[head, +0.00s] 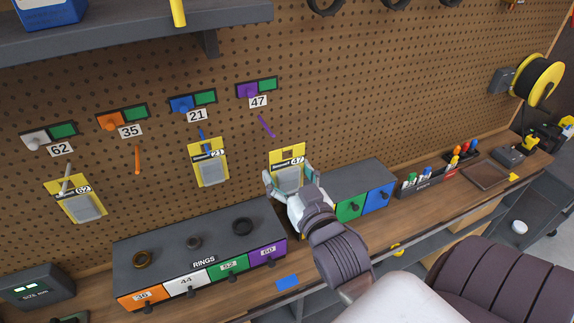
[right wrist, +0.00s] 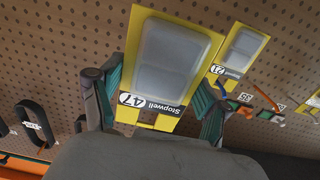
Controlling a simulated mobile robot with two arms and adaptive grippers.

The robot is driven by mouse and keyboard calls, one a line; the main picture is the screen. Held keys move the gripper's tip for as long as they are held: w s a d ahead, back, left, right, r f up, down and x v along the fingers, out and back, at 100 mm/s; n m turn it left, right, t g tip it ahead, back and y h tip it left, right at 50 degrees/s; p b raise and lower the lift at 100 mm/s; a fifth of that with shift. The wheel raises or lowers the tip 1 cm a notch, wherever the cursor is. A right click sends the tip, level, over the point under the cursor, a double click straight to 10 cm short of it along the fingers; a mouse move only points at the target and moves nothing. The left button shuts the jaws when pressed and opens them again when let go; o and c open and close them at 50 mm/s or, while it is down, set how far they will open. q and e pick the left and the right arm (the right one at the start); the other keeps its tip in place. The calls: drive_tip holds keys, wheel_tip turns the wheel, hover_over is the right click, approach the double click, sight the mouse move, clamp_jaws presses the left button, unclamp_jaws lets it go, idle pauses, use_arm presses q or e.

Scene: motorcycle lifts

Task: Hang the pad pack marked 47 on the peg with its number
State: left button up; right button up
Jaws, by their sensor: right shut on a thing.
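The pad pack marked 47 (head: 287,157) is a yellow card with a clear grey blister. My right gripper (head: 290,176) is shut on it, with a finger at each side edge. In the right wrist view the pack (right wrist: 165,60) appears upside down between the fingers (right wrist: 155,100). The purple peg (head: 266,126) juts from the pegboard under the number plate 47 (head: 258,101). The top of the pack is just below the peg's tip in the head view; a gap shows between them. My left gripper is not in view.
Pack 21 (head: 211,171) hangs at the blue peg and pack 62 (head: 83,205) at the white peg. The orange peg (head: 137,160) under 35 is bare. A grey RINGS drawer unit (head: 205,262) and another drawer unit (head: 350,181) stand on the bench below.

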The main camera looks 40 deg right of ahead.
drive_tip(key=shift+w, duration=0.15)
drive_tip(key=shift+w+d+f, duration=0.2)
drive_tip(key=shift+w+d, duration=0.1)
drive_tip(key=shift+w, duration=0.3)
drive_tip(key=shift+w+d, duration=0.15)
drive_tip(key=shift+w, duration=0.2)
drive_tip(key=shift+w+d+f, duration=0.1)
drive_tip(key=shift+w, duration=0.55)
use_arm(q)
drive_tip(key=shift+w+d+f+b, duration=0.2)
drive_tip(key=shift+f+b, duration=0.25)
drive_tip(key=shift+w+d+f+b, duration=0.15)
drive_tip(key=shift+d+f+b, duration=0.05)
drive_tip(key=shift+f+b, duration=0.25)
use_arm(e)
drive_tip(key=f+x, duration=0.1)
drive_tip(key=x, duration=0.6)
drive_tip(key=shift+w, duration=0.4)
drive_tip(key=shift+d+f, duration=0.1)
drive_tip(key=shift+f, duration=0.05)
